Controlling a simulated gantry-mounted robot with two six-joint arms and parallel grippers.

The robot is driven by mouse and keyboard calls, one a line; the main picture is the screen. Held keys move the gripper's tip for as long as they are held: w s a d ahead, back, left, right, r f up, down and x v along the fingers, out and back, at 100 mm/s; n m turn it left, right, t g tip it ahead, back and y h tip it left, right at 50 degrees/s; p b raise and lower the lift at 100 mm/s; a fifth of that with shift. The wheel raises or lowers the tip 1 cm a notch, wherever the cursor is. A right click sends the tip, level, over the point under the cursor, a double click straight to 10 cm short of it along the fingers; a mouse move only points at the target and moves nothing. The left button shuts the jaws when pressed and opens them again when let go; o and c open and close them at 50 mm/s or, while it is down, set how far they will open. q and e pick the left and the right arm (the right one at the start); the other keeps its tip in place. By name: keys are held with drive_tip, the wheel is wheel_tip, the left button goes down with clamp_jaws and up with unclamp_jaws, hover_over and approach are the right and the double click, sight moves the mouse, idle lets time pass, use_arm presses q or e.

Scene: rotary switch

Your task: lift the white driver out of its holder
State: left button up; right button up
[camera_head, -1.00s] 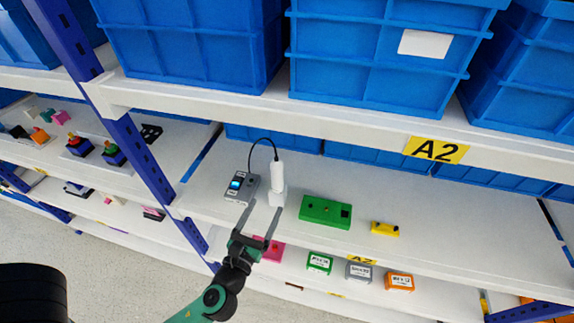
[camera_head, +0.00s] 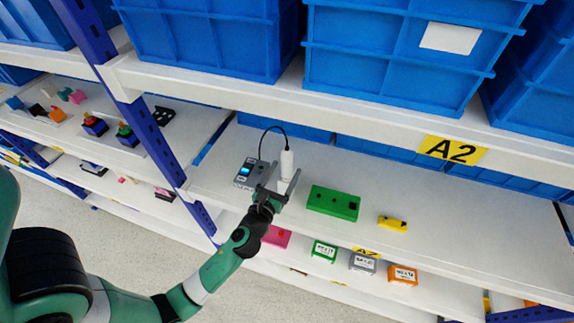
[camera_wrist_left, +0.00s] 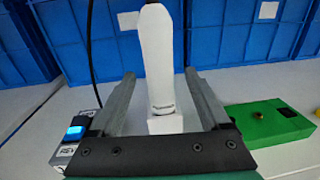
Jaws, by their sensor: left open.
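The white driver (camera_head: 287,162) stands upright in its white holder on the shelf, with a black cable from its top to a grey control box (camera_head: 245,175) with a lit blue display. My left gripper (camera_head: 284,178) is open at the driver. In the left wrist view the driver (camera_wrist_left: 156,60) stands between the two open fingers (camera_wrist_left: 158,95), with a gap on each side. The holder (camera_wrist_left: 166,124) shows below it, between the fingers; its base is hidden by the gripper body. My right gripper is not in view.
A green block (camera_head: 333,203) and a yellow piece (camera_head: 392,224) lie to the right on the same shelf. A blue upright post (camera_head: 140,150) stands to the left. The shelf above (camera_head: 330,110) holds large blue bins (camera_head: 395,60).

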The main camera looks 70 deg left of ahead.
use_arm(q)
drive_tip(key=shift+x, duration=1.15)
clamp_jaws()
drive_tip(key=shift+r, duration=0.1)
